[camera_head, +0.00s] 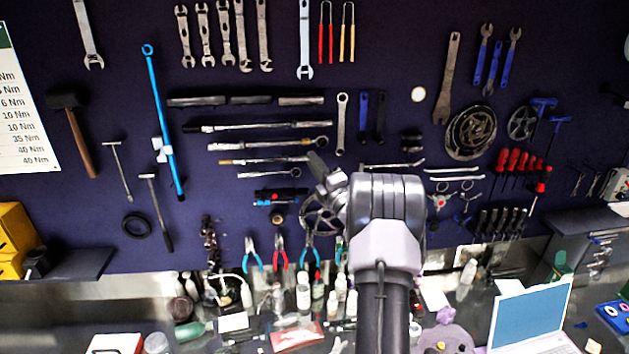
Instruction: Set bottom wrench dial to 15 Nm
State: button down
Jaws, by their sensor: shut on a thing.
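Several torque wrenches hang horizontally in a stack on the dark wall panel. The bottom wrench (268,173) is short and silvery, with its visible right end just left of my gripper. A wrench with a yellowish band (262,161) hangs just above it. My gripper (317,165) reaches in from the right at the right ends of these lower wrenches, its fingers pointing up and left. It is shut on what I take to be the bottom wrench's dial. The jaws hide the dial, and its scale and setting are not readable.
A chart (18,110) of Nm values hangs at the far left. A chainring (325,212) hangs close below my gripper, and pliers (280,252) hang lower. Bottles (303,292) and a laptop (529,313) crowd the bench below.

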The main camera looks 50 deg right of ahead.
jog(key=t+b, duration=0.1)
jog(key=b, duration=0.1)
jog(key=n+t+b, duration=0.1)
jog(key=b, duration=0.1)
jog(key=shift+w+f, duration=0.1)
jog(key=shift+f, duration=0.3)
jog(key=shift+r+n+b, duration=0.2)
jog(key=shift+n+b, duration=0.2)
jog(key=shift+b, duration=0.05)
jog(key=c, duration=1.3)
grip_release()
jog(key=shift+c, duration=0.2)
jog(key=shift+f, duration=0.1)
jog(key=b+v, duration=0.4)
jog(key=v, duration=1.3)
jog(key=shift+d+f, duration=0.2)
jog(key=shift+f, duration=0.1)
